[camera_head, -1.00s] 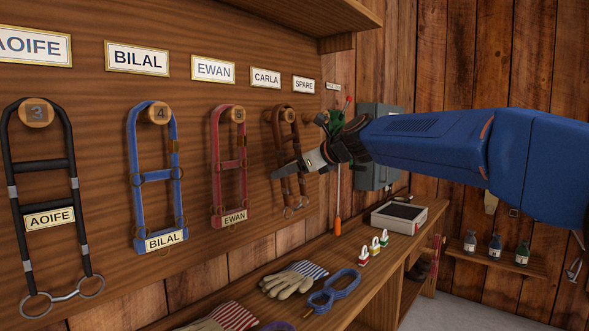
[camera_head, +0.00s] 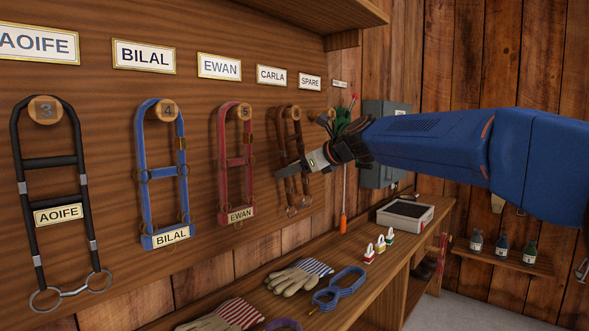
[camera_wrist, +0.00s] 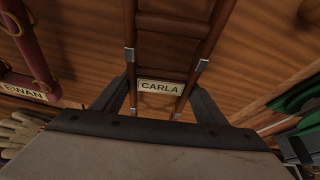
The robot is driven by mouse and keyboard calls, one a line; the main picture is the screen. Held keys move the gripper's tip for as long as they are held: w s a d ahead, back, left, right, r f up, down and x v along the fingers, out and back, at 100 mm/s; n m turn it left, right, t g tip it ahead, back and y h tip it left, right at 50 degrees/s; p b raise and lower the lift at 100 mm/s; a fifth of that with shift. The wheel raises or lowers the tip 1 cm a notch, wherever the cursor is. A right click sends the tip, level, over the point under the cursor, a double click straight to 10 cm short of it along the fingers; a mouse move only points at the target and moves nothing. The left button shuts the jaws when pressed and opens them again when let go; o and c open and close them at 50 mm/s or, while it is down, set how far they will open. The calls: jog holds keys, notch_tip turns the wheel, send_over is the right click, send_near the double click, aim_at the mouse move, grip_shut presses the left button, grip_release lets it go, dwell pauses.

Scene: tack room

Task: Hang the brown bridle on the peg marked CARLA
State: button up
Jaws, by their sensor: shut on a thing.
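The brown bridle (camera_head: 279,133) is upright against the board below the CARLA sign (camera_head: 271,76). Its top is at a round wooden peg (camera_head: 295,113). I cannot tell whether its strap bears on that peg. My gripper (camera_head: 296,168) is shut on the lower part of the bridle, reaching in from the right. In the wrist view the bridle's side straps (camera_wrist: 130,28) run upward, and its CARLA tag (camera_wrist: 160,87) sits between my two fingers. The bit rings hang below my gripper in the head view.
The red EWAN bridle (camera_head: 222,160) hangs close on the left, then the blue BILAL bridle (camera_head: 142,190) and the black AOIFE bridle (camera_head: 20,190). Green and red-handled items and a grey box (camera_head: 378,170) are to the right. A bench (camera_head: 375,293) with gloves stands below.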

jog(key=o, duration=1.6)
